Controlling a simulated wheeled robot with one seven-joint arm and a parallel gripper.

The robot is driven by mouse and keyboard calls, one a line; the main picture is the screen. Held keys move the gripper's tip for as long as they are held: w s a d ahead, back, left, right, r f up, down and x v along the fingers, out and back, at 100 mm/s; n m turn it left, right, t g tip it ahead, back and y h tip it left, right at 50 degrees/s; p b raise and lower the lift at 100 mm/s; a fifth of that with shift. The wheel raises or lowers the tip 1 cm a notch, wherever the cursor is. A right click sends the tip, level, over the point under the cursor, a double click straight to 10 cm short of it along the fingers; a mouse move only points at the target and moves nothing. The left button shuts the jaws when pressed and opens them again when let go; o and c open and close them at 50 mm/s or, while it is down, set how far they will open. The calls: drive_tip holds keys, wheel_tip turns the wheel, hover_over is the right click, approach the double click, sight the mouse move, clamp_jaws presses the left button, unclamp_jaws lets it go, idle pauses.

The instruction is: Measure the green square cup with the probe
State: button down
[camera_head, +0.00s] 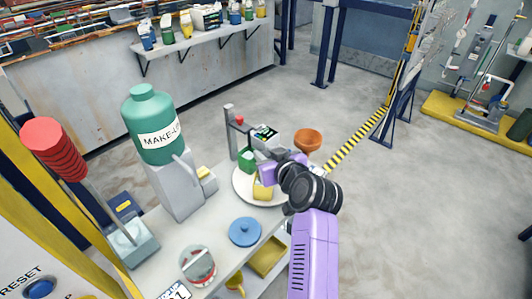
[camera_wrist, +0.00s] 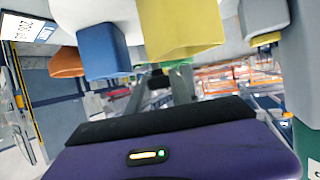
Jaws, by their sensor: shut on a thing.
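The green square cup (camera_head: 247,160) stands on a round white plate (camera_head: 240,190) in the head view, beside a grey upright post (camera_head: 231,130). A yellow square cup (camera_head: 263,189) stands on the plate nearer the front. My purple gripper (camera_head: 264,174) is close over the plate, right of the green cup. In the wrist view my gripper (camera_wrist: 158,82) is shut on a small dark thing between its fingers; I cannot tell whether this is the probe.
A display (camera_head: 265,133) stands behind the plate, with an orange bowl (camera_head: 308,139) to its right. A grey dispenser (camera_head: 173,187) with a green bottle (camera_head: 152,125) stands left. A blue lid (camera_head: 245,231) and a clear jar (camera_head: 197,263) lie in front. Open floor is at right.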

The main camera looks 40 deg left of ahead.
drive_tip(key=shift+m+t+h+p, duration=0.3)
drive_tip(key=shift+m+t+p, duration=0.1)
drive_tip(key=shift+m+t, duration=0.1)
drive_tip(key=c, duration=1.1)
unclamp_jaws()
drive_tip(key=shift+c, duration=0.2)
drive_tip(key=shift+d, duration=0.1)
drive_tip(key=v, duration=0.7)
drive_tip(key=shift+s+d, duration=0.15)
drive_tip(key=shift+s, duration=0.1)
